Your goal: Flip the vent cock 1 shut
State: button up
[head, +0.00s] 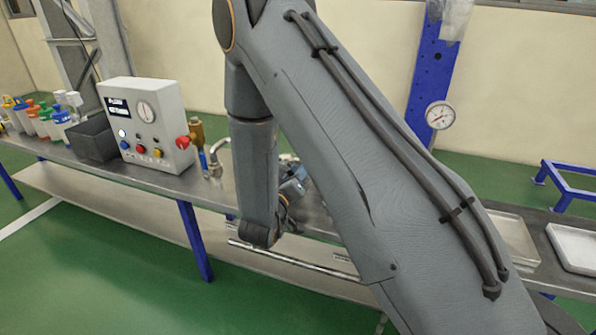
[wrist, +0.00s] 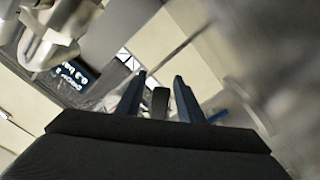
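The vent cock 1 cannot be made out for certain. In the head view, a small blue handle (head: 203,160) and a metal tap-like fitting (head: 218,158) stand on the bench right of the control box. My gripper (head: 293,187) is mostly hidden behind my arm, over the bench and right of these fittings. In the wrist view, the two blue-grey fingers of my gripper (wrist: 160,82) stand apart. A dark upright piece (wrist: 160,102) shows between them, with gaps on both sides; I cannot tell what it is.
The control box (head: 148,122) has a gauge, a display and coloured buttons, with a red knob (head: 183,142) on its side. Its display (wrist: 78,78) also shows in the wrist view. A dark bin (head: 93,140) and coloured-topped bottles (head: 45,118) stand left. A grey tray (head: 512,240) lies right.

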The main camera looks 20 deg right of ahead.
grip_shut()
jog(key=m, duration=0.1)
jog(key=m+p, duration=0.1)
jog(key=a+m+p, duration=0.1)
jog(key=m, duration=0.1)
jog(key=shift+w+a+f, duration=0.1)
jog(key=shift+w+f, duration=0.2)
jog(key=shift+w, duration=0.1)
jog(key=shift+w+a+f+m+p, duration=0.1)
jog(key=shift+w+a+m+p, duration=0.2)
jog(key=shift+m, duration=0.7)
jog(key=shift+w+a+f+m+p, duration=0.1)
jog(key=shift+w+a+m+p, duration=0.2)
jog(key=shift+m, duration=0.7)
grip_release()
jog(key=shift+s, duration=0.1)
